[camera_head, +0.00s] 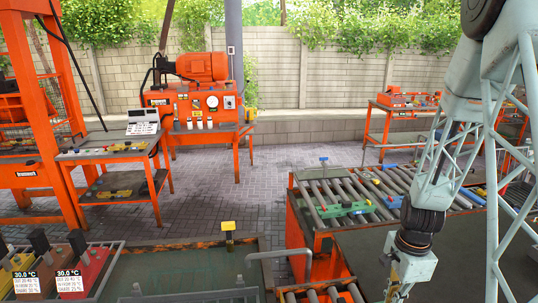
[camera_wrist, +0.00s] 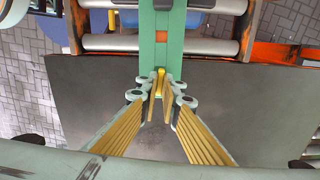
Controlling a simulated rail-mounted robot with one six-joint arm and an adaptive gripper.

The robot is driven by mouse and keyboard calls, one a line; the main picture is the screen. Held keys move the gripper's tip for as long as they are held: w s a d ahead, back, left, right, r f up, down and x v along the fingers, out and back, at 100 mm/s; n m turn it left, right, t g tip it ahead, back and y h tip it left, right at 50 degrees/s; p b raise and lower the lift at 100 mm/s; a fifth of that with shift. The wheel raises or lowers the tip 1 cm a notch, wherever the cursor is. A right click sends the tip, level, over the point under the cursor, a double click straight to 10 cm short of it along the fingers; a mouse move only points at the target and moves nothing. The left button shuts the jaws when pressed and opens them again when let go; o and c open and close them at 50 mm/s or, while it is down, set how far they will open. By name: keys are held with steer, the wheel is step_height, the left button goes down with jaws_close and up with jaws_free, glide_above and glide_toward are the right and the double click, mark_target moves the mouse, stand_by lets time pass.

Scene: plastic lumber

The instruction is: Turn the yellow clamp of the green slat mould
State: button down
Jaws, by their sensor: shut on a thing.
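In the wrist view a long green slat mould (camera_wrist: 161,45) runs from the top edge down to my gripper (camera_wrist: 161,97). My gripper is shut on a small yellow piece, the yellow clamp (camera_wrist: 160,80), at the mould's near end. The fingers cover most of the clamp, so its turn angle cannot be told.
A dark flat plate (camera_wrist: 100,100) lies below my fingers, with grey rollers (camera_wrist: 112,42) beyond it. In the head view, a roller table (camera_head: 318,203) carries blue and yellow pieces. The paved floor between the stations is open.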

steer(key=shift+n, duration=0.7)
steer(key=c, duration=2.7)
jaws_free()
steer(key=shift+r, duration=0.15)
steer(key=shift+r+p, duration=1.7)
steer(key=shift+r, duration=1.7)
